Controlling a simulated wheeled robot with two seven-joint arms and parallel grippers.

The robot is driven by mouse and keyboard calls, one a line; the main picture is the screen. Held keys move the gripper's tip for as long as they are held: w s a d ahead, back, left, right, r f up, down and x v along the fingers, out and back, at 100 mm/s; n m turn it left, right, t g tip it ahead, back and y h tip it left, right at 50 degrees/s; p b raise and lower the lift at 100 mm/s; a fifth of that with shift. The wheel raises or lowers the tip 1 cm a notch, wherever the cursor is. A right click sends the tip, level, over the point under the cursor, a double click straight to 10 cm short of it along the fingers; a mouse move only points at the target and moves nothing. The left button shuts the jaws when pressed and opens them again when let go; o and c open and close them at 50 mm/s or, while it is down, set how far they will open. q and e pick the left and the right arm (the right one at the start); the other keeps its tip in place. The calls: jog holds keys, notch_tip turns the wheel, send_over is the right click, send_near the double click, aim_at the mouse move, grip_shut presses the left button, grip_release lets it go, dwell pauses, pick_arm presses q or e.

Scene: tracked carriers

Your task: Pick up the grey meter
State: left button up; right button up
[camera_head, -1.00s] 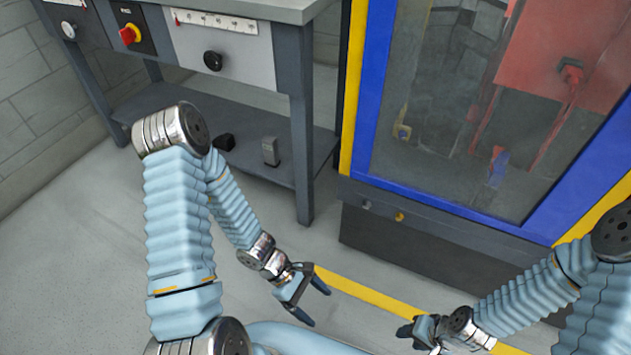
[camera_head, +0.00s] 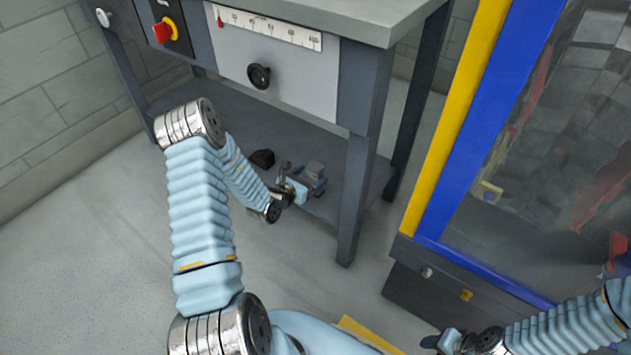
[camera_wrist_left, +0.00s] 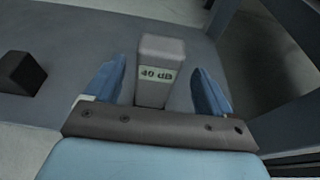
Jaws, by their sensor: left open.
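The grey meter (camera_wrist_left: 160,62) stands upright on the lower shelf of the workbench, with a label reading "40 dB" facing the left wrist camera. In the head view the grey meter (camera_head: 314,170) shows just past my left gripper (camera_head: 305,184). In the left wrist view my left gripper (camera_wrist_left: 158,92) is open, with one blue finger on each side of the meter and gaps to both. The meter's lower end is hidden behind the gripper's palm. My right gripper (camera_head: 447,342) is at the bottom edge of the head view, and its fingers are too unclear to read.
A small black block (camera_head: 262,158) sits on the lower shelf (camera_head: 225,110), left of the meter; it also shows in the wrist view (camera_wrist_left: 20,73). A bench leg (camera_head: 357,195) stands close to the right. The bench top (camera_head: 370,12) overhangs the shelf.

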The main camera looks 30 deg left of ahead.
pick_arm(q)
jog(key=shift+b+x, duration=0.35)
jog(key=shift+x, duration=2.45)
jog(key=shift+a+f, duration=0.1)
jog(key=c, duration=1.1)
jog(key=shift+c, duration=0.5)
